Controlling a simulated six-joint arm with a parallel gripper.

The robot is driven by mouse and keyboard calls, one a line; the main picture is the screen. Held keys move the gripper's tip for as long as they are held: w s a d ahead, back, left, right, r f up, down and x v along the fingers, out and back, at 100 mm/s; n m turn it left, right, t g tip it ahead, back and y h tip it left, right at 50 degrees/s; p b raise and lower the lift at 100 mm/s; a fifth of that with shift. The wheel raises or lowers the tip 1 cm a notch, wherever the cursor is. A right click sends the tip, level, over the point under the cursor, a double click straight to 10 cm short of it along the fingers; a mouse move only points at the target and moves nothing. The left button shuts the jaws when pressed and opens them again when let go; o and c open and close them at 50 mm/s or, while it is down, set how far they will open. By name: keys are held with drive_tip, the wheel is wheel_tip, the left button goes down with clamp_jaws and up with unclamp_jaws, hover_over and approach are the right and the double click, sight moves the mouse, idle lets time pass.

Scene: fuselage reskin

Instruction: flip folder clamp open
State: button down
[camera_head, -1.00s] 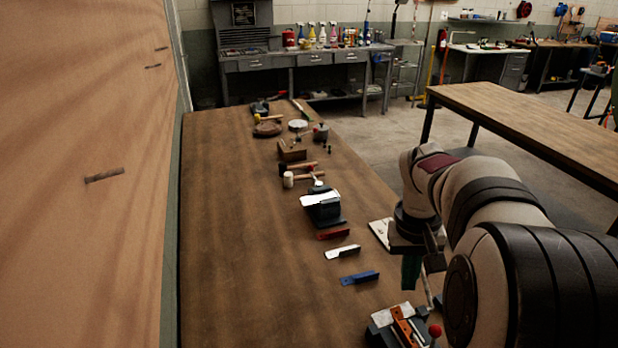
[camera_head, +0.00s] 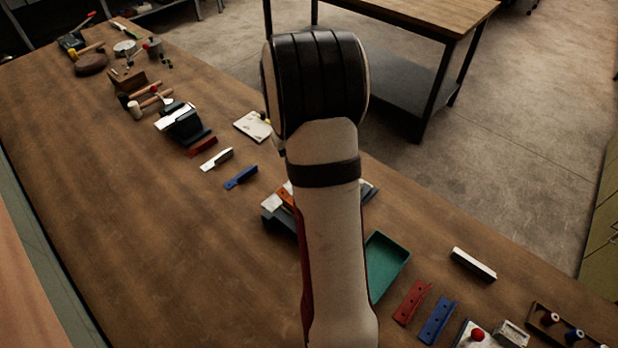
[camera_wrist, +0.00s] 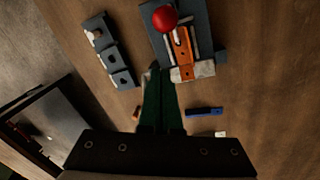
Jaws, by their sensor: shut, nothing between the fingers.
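The folder shows in the wrist view as a dark grey base (camera_wrist: 203,25) with an orange piece (camera_wrist: 183,52) and a pale block at its near end. The folder clamp's red ball knob (camera_wrist: 164,17) stands over the upper end of the orange piece. I cannot tell from this angle how far the clamp is raised. My gripper (camera_wrist: 155,76) has green fingers, shut and empty, with tips just beside the pale block; contact cannot be told. In the head view my arm covers much of the folder (camera_head: 277,221) and hides my gripper.
In the wrist view a grey stepped part (camera_wrist: 110,50) lies left of the folder and a blue strip (camera_wrist: 204,112) lies below it. In the head view a green tray (camera_head: 388,262) and a red bracket (camera_head: 412,302) lie right of my arm.

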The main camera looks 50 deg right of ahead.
drive_tip(key=s, duration=0.1)
drive_tip(key=s+a, duration=0.1)
drive_tip(key=s, duration=0.1)
drive_tip(key=shift+s+a, duration=0.25)
drive_tip(key=shift+a, duration=0.05)
drive_tip(key=shift+s, duration=0.1)
